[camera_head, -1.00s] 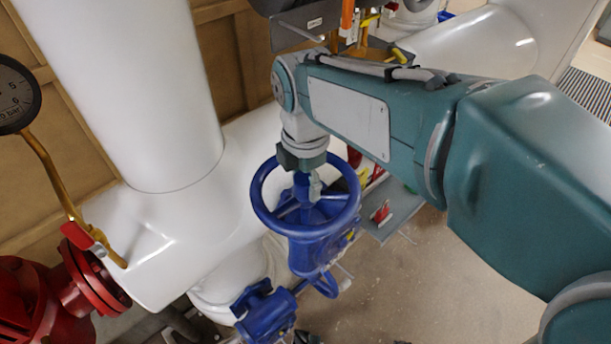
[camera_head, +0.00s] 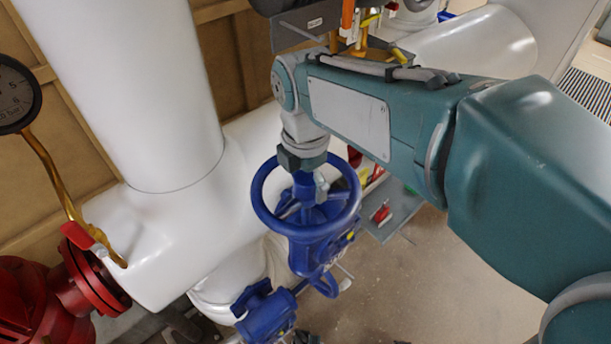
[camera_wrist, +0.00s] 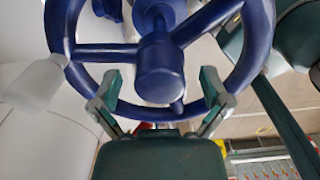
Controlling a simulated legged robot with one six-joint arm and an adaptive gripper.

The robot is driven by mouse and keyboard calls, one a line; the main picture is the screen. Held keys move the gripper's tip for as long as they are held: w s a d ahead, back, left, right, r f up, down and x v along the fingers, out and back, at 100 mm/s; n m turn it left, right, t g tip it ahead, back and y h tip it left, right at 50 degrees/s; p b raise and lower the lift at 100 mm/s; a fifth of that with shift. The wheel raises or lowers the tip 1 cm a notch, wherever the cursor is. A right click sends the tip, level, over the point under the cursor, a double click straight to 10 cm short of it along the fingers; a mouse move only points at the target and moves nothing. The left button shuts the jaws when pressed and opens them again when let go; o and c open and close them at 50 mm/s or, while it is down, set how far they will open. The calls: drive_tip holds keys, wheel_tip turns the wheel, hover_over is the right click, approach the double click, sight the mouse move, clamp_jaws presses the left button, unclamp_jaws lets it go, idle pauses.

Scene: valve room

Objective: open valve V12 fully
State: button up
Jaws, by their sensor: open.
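The blue handwheel (camera_head: 262,211) is mounted on a blue valve body (camera_head: 265,315) beside the white pipe. No V12 label is readable. My gripper (camera_head: 305,183) points down at the wheel's middle from above. In the wrist view, the wheel (camera_wrist: 262,45) fills the upper part, with its round hub (camera_wrist: 160,72) and several spokes. My gripper (camera_wrist: 160,92) is open there, with one finger on each side of the hub. The fingers overlap the rim in the picture. I cannot tell whether they touch it.
A thick white pipe (camera_head: 135,90) stands at the left. A pressure gauge (camera_head: 15,95) and red flanged fitting (camera_head: 85,278) are at the left edge. A grey plate with red items (camera_head: 392,218) lies behind the wheel. Open floor (camera_head: 430,285) is at the lower right.

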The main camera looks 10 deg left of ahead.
drive_tip(key=shift+r, duration=3.3)
drive_tip(key=m, duration=1.1)
drive_tip(key=shift+m, duration=0.4)
drive_tip(key=m, duration=0.4)
drive_tip(key=shift+m, duration=0.3)
